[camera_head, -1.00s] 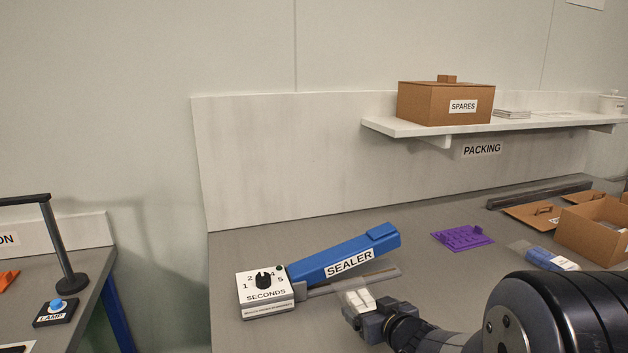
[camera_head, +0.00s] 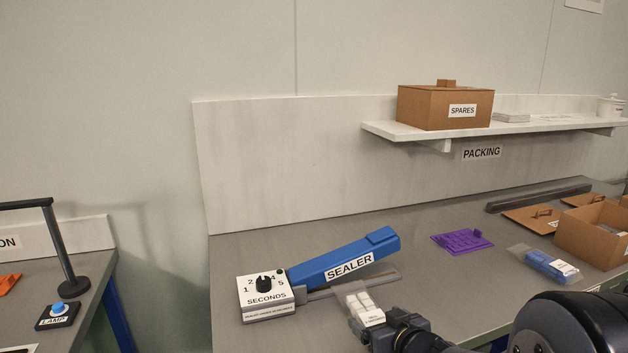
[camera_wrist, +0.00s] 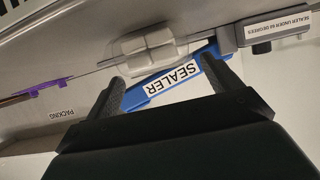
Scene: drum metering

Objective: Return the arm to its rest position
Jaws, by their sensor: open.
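My gripper (camera_head: 384,328) is open at the front of the packing bench, in front of the sealer. Its two dark fingers show spread apart in the wrist view (camera_wrist: 163,78). A clear bag with white pieces in it (camera_head: 366,308) lies just beyond the fingertips, by the sealer's jaw; it also shows in the wrist view (camera_wrist: 155,46). I cannot tell whether the fingers touch the bag. The sealer (camera_head: 340,262) has a raised blue arm and a white box with a seconds dial.
A purple tray (camera_head: 462,241), a bag with blue contents (camera_head: 545,264) and an open cardboard box (camera_head: 592,236) are on the bench to the right. A shelf (camera_head: 400,129) with the spares box (camera_head: 445,107) is above. A lamp button (camera_head: 58,313) is on the left bench.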

